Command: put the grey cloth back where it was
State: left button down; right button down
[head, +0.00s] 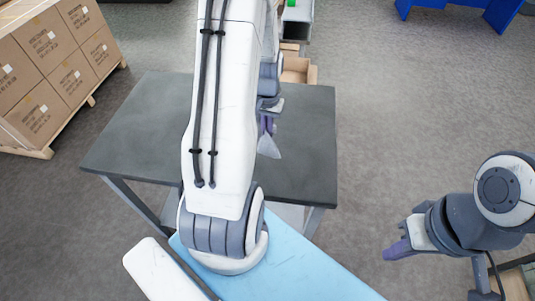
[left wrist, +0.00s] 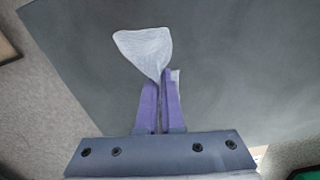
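The grey cloth (head: 269,147) is pinched in my left gripper (head: 267,125) and shows as a small pale wedge below the fingers. In the left wrist view the cloth (left wrist: 145,48) fans out beyond the purple fingertips of the left gripper (left wrist: 161,80), with a bit showing beside the right finger. The dark table (head: 135,130) lies behind it; I cannot tell whether the cloth touches the top. My right gripper (head: 397,250) is off to the right, away from the table; its finger gap is not visible. My left arm hides part of the table.
The visible tabletop is bare on both sides of my left arm. Stacked cardboard boxes (head: 48,62) stand on a pallet (head: 103,86) at the left. An open cardboard box (head: 297,71) is behind the table. A blue frame (head: 470,8) stands at the far right.

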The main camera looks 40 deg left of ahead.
pick_arm(q)
jog(key=shift+d+f, duration=0.1)
jog(key=shift+f, duration=1.35)
jog(key=shift+c, duration=1.7)
grip_release()
notch_tip(320, 180, up, 11)
jog(key=shift+f, duration=0.2)
